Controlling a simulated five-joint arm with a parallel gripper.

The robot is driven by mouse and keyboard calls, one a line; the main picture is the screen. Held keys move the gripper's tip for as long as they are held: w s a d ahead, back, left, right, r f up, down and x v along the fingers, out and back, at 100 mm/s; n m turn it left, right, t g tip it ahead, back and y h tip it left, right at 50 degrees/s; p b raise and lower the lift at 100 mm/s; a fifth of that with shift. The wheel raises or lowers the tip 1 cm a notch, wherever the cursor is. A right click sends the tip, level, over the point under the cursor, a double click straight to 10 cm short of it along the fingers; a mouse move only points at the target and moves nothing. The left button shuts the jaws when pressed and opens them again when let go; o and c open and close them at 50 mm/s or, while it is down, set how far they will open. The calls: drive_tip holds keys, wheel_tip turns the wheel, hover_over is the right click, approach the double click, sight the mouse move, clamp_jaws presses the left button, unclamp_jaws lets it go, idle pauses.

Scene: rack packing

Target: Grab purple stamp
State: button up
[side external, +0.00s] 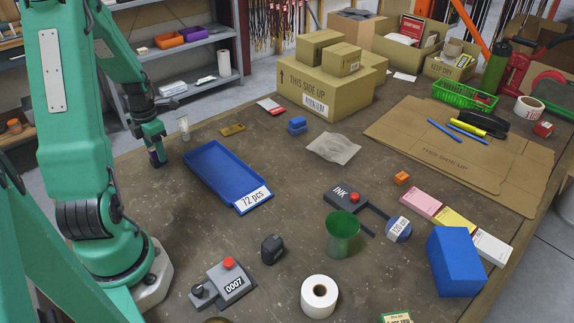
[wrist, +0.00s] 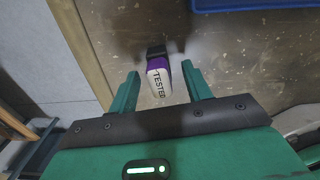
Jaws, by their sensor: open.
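The purple stamp (wrist: 159,77) shows in the wrist view, with a white face lettered TESTED and a dark end. It lies between and slightly beyond the fingertips of my gripper (wrist: 160,82), which is open with a finger on either side. I cannot tell whether a finger touches it. In the side view my gripper (side external: 154,142) is low at the table's left edge, and a bit of the purple stamp (side external: 153,158) shows beneath it, mostly hidden by the gripper.
A blue tray (side external: 205,183) lies just right of my gripper. A clear tube (side external: 183,127) and a yellow-brown piece (side external: 232,129) are behind it. The table's left edge is close. An ink pad (side external: 345,196) and green cup (side external: 341,236) stand farther right.

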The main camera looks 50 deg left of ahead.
drive_tip(key=shift+f, duration=1.05)
clamp_jaws()
drive_tip(key=shift+r, duration=0.1)
drive_tip(key=shift+r, duration=0.85)
wheel_tip(320, 180, up, 2)
drive_tip(key=shift+r, duration=0.1)
drive_tip(key=w+d+r, duration=0.5)
drive_tip(key=d+r, duration=0.2)
drive_tip(key=d, duration=0.3)
drive_tip(key=shift+d, duration=0.25)
